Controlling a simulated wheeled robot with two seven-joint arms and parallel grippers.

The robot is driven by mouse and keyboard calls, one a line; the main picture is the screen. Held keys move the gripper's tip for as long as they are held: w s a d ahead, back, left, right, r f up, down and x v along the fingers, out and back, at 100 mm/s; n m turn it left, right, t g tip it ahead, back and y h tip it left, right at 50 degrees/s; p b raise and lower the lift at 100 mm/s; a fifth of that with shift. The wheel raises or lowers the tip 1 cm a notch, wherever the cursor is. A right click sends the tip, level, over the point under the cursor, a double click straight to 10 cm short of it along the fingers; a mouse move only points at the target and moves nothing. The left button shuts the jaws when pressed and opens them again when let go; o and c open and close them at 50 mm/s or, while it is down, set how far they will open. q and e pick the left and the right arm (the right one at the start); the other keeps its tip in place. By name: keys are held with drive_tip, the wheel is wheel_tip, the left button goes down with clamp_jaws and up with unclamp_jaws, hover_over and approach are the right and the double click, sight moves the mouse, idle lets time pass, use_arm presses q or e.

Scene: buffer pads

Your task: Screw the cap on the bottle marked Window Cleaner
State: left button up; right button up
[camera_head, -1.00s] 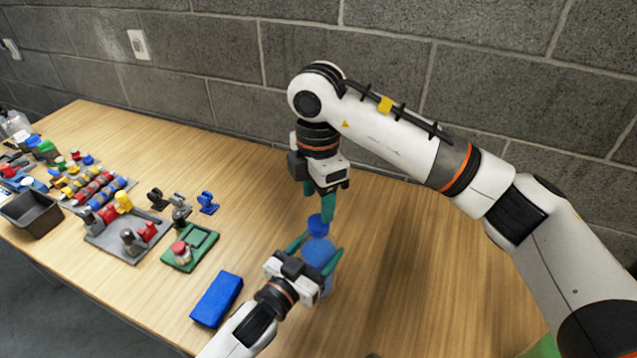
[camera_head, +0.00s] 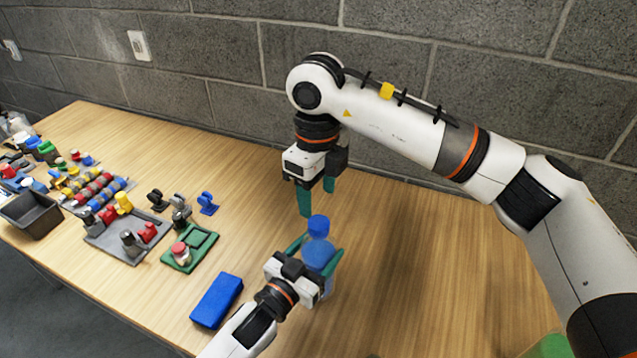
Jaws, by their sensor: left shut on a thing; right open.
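A blue bottle (camera_head: 316,254) stands upright on the table in the head view, with a blue cap (camera_head: 318,226) on top of its neck. No label can be read on it. My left gripper (camera_head: 317,253) is shut around the bottle's body, its green fingers on both sides. My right gripper (camera_head: 317,200) is open and empty, above and just behind the cap, pointing down and apart from it. Whether the cap is fully seated cannot be told.
A blue block (camera_head: 216,300) lies left of my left gripper. A green tray (camera_head: 203,241) with a red-topped jar (camera_head: 181,254) and a grey tray (camera_head: 103,239) with several parts lie further left. A dark bin (camera_head: 30,213) stands at far left.

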sight(318, 222)
drive_tip(key=n, duration=0.6)
drive_tip(key=shift+r, duration=0.15)
drive_tip(key=n, duration=0.6)
drive_tip(key=shift+r, duration=0.2)
drive_tip(key=n, duration=0.6)
drive_tip(key=shift+d+r, duration=0.1)
drive_tip(key=shift+r, duration=0.05)
drive_tip(key=n, duration=0.6)
drive_tip(key=shift+r+n, duration=0.15)
drive_tip(key=shift+n, duration=0.25)
drive_tip(key=shift+f, duration=4)
